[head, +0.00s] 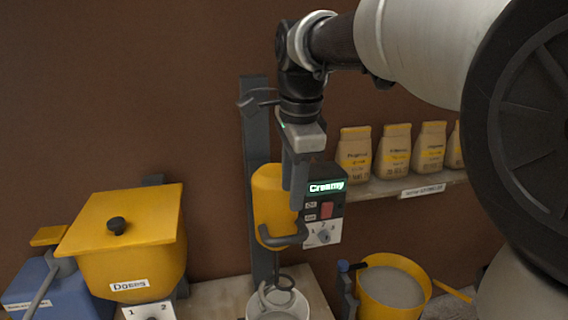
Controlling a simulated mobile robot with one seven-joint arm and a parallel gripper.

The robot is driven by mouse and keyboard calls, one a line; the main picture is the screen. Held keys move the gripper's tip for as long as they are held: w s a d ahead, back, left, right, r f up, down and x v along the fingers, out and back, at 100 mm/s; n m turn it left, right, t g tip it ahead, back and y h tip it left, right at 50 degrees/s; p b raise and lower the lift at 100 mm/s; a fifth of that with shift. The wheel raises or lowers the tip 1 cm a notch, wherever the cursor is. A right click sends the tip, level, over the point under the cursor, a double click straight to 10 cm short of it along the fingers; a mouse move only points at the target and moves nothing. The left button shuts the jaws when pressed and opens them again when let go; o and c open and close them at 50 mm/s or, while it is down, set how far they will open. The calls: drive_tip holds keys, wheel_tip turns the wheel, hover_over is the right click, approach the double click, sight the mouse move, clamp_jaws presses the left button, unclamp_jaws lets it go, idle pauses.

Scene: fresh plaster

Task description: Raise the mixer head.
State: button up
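The mixer head (268,204) is a yellow body on a tall dark grey column (257,125). A panel (325,205) on its right side has a lit display reading "Creamy", a red switch and a dial. A dark bar handle (283,240) crosses its lower front. The dark looped mixing tool (277,294) hangs below, its lower end at or inside a light bucket (278,310). My gripper (298,205) points down in front of the mixer head, its fingers just above the handle's right end. Whether they touch the handle or are closed is unclear.
A yellow lidded hopper (130,265) and a blue box (50,290) stand at the left. A yellow bucket of grey material (390,290) stands at the right. Paper bags line a shelf (410,187) behind. My arm fills the upper right.

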drive_tip(key=r, duration=0.3)
drive_tip(key=s+r, duration=0.1)
drive_tip(key=r, duration=0.1)
drive_tip(key=shift+d, duration=0.1)
drive_tip(key=s+d+f+n+t, duration=0.1)
drive_tip(key=s+d+f+n, duration=0.3)
drive_tip(key=s+f+n, duration=0.2)
drive_tip(key=s+d+f+n+t, duration=0.2)
drive_tip(key=s+d+f+n, duration=0.3)
drive_tip(key=s+n, duration=0.4)
drive_tip(key=s+f, duration=0.1)
drive_tip(key=s, duration=0.1)
drive_tip(key=shift+s+f+n, duration=0.3)
drive_tip(key=shift+s+n, duration=0.05)
drive_tip(key=shift+n, duration=0.05)
idle(0.7)
